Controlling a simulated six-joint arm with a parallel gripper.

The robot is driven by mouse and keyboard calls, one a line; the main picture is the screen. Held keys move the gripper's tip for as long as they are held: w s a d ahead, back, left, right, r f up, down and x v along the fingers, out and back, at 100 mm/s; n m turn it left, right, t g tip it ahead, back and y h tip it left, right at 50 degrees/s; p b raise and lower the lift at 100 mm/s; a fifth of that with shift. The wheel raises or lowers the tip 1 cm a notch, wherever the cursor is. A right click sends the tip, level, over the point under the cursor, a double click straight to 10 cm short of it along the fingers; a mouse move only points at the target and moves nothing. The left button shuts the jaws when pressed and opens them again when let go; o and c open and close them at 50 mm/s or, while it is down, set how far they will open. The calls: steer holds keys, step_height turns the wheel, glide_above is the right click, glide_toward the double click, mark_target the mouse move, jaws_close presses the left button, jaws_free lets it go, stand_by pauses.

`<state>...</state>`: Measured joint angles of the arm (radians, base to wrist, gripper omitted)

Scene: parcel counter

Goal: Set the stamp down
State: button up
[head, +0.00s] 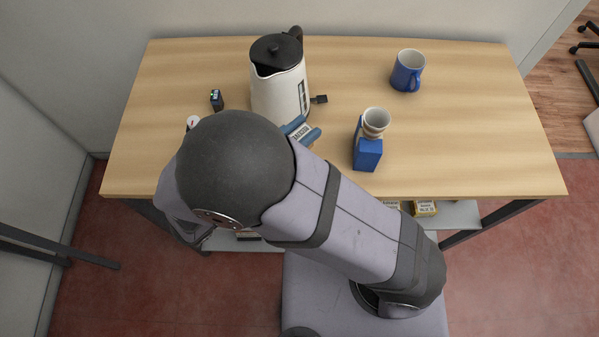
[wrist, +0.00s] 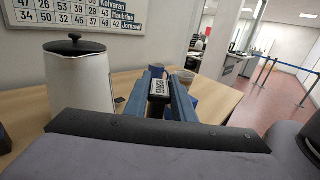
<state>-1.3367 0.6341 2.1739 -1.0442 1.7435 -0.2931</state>
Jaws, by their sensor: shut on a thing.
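My gripper (head: 303,133) is over the counter, just in front of the kettle. Its blue fingers are shut on the stamp (head: 300,133), a small dark block with a white lettered label. In the wrist view the stamp (wrist: 159,88) sits between the two fingertips (wrist: 160,90), label facing the camera. The stamp's underside is hidden, and I cannot tell how far it is above the wooden counter (head: 450,150).
A white kettle (head: 278,95) with a black lid stands close behind my gripper. A blue box (head: 367,155) and a beige cup (head: 375,120) are to the right. A blue mug (head: 407,72) stands at the back right. A small dark object (head: 216,99) lies left. The right end is clear.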

steer(key=shift+f+p, duration=0.6)
steer(key=shift+f, duration=5.15)
steer(key=o, duration=1.1)
steer(key=shift+f, duration=0.1)
steer(key=shift+c, duration=0.2)
steer(key=shift+s+a+b, duration=0.3)
steer(key=shift+s+a, duration=0.05)
steer(key=shift+a, duration=0.05)
steer(key=b+v, duration=0.4)
steer(key=v, duration=0.7)
